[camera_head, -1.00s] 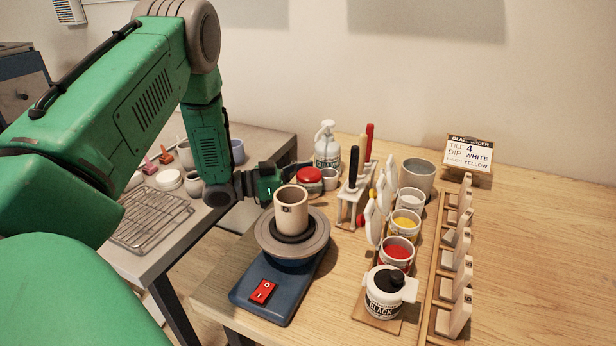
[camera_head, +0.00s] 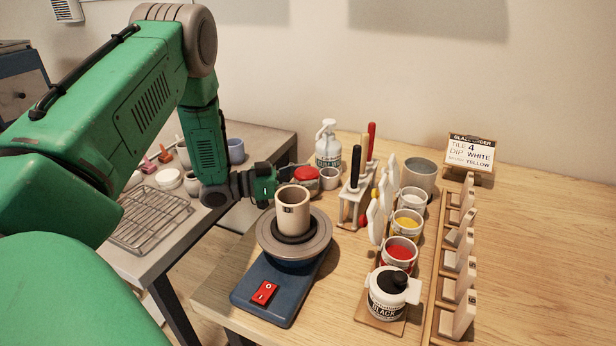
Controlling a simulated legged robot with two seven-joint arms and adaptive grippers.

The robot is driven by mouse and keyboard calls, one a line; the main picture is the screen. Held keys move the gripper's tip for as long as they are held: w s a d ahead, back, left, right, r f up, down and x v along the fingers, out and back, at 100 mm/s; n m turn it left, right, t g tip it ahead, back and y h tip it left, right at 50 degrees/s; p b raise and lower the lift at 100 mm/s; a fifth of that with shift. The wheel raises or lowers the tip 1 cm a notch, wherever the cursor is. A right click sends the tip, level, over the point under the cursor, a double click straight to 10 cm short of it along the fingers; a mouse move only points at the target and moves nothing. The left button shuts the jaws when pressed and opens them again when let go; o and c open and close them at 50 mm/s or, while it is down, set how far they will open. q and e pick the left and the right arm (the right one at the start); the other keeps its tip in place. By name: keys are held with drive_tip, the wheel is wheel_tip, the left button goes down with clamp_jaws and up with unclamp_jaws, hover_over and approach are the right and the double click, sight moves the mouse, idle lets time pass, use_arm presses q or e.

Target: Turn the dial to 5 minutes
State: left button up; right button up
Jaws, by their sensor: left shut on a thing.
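A round red-topped thing (camera_head: 308,174), which looks like the timer dial, sits near the back left corner of the wooden table, behind the potter's wheel. My left gripper (camera_head: 294,172) reaches in from the left and is shut on it from the left side. The fingers and the cup partly hide it, and its minute marks are too small to read. My right gripper is not in view.
A beige cup (camera_head: 293,213) stands on the blue potter's wheel (camera_head: 277,287) just in front of my gripper. A spray bottle (camera_head: 328,143) and a small white cup (camera_head: 330,178) stand close to the red thing. Glaze pots stand to the right. The table's far right is clear.

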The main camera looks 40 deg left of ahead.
use_arm(q)
drive_tip(key=shift+s+a+f, duration=0.1)
drive_tip(key=shift+a+f, duration=0.15)
drive_tip(key=shift+a, duration=0.8)
drive_tip(key=shift+d+r, duration=0.2)
drive_tip(key=shift+d, duration=0.55)
drive_tip(key=o, duration=1.2)
drive_tip(key=shift+c, duration=0.2)
drive_tip(key=shift+a+f, duration=0.15)
drive_tip(key=shift+a, duration=0.45)
drive_tip(key=shift+v, duration=3.7)
drive_tip(key=shift+a+f, duration=0.1)
drive_tip(key=shift+f, duration=0.05)
